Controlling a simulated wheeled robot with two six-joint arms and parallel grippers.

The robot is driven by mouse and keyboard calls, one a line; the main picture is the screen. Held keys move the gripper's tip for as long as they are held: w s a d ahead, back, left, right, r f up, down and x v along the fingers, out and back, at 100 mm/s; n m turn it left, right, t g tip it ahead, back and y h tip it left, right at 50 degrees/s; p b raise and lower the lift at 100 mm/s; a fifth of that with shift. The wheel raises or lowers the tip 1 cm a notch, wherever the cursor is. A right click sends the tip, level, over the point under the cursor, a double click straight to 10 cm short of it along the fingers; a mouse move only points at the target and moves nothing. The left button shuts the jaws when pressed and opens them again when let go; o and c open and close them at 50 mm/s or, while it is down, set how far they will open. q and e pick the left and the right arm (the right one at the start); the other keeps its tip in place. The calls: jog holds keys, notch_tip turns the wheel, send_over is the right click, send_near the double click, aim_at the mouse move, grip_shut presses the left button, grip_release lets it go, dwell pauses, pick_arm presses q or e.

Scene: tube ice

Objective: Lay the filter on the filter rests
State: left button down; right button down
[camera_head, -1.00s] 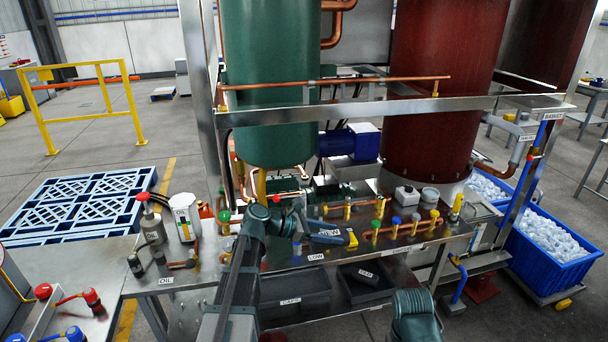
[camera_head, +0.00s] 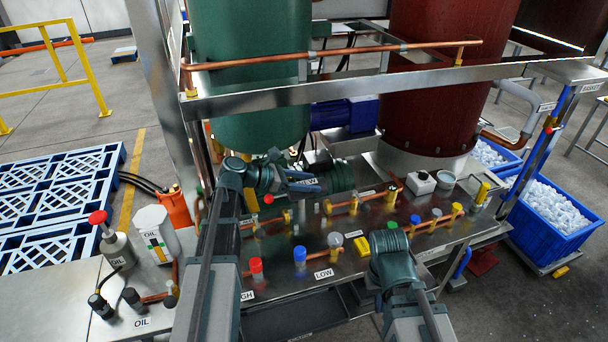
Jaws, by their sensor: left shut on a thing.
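I cannot pick out the filter rests with certainty; copper pipe ends with yellow fittings (camera_head: 353,206) lie below and right of the filter. My right arm rises from the bottom right, its wrist over the bench's front; its fingers are not distinguishable.
A yellow block (camera_head: 362,246) lies beside my right wrist. A copper pipe (camera_head: 330,57) and a steel rail (camera_head: 345,90) cross above. Oil containers (camera_head: 156,234) stand at left.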

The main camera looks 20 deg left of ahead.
aim_at(308, 197)
pick_arm(q)
jog(key=shift+s+f, duration=0.1)
jog(key=shift+f+b, duration=2.65)
jog(key=shift+b, duration=0.1)
jog(key=shift+f, duration=0.15)
jog(key=shift+f+b, duration=1.8)
jog(key=shift+b, duration=0.15)
jog(key=shift+f, duration=0.1)
jog(key=shift+c, duration=0.6)
grip_release()
